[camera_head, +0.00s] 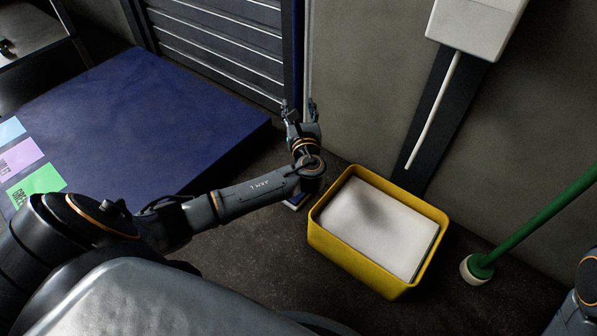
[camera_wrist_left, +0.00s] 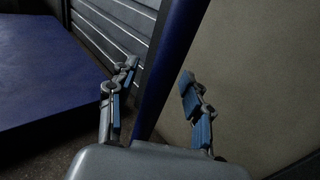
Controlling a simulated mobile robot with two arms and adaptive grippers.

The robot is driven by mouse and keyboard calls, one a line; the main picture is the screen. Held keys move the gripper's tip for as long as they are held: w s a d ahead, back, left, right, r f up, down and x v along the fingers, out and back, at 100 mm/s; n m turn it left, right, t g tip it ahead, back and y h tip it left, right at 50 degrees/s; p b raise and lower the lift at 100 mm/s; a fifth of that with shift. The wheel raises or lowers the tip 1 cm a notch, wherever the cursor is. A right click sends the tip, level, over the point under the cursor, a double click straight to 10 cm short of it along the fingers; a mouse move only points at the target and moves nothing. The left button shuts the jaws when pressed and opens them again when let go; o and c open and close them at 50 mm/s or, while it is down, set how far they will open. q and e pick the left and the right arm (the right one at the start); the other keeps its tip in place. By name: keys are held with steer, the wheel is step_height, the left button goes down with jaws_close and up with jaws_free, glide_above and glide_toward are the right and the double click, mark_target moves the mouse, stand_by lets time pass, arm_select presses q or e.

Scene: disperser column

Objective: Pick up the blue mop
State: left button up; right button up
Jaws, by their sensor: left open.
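The blue mop shows as a dark blue upright handle (camera_head: 298,50) against the wall beside the slatted shutter. A small blue and white piece, perhaps its foot, shows low behind my left forearm. My left gripper (camera_head: 299,106) is open at the handle, its fingers pointing up and away. In the left wrist view, the blue handle (camera_wrist_left: 172,70) runs slanted between the two spread fingers (camera_wrist_left: 160,78), with gaps to both. The handle's lower part is hidden behind the gripper body. My right gripper is out of view; only part of my right arm shows at the right edge.
A yellow bin (camera_head: 352,262) with a white content stands on the floor right of my left arm. A green mop (camera_head: 540,215) leans at the right. A white wall box (camera_head: 478,25) hangs above. A large blue platform (camera_head: 150,120) fills the left.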

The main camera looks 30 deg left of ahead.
arm_select(q)
steer(key=c, duration=1)
steer(key=shift+r, duration=0.15)
jaws_close()
steer(key=shift+r, duration=0.15)
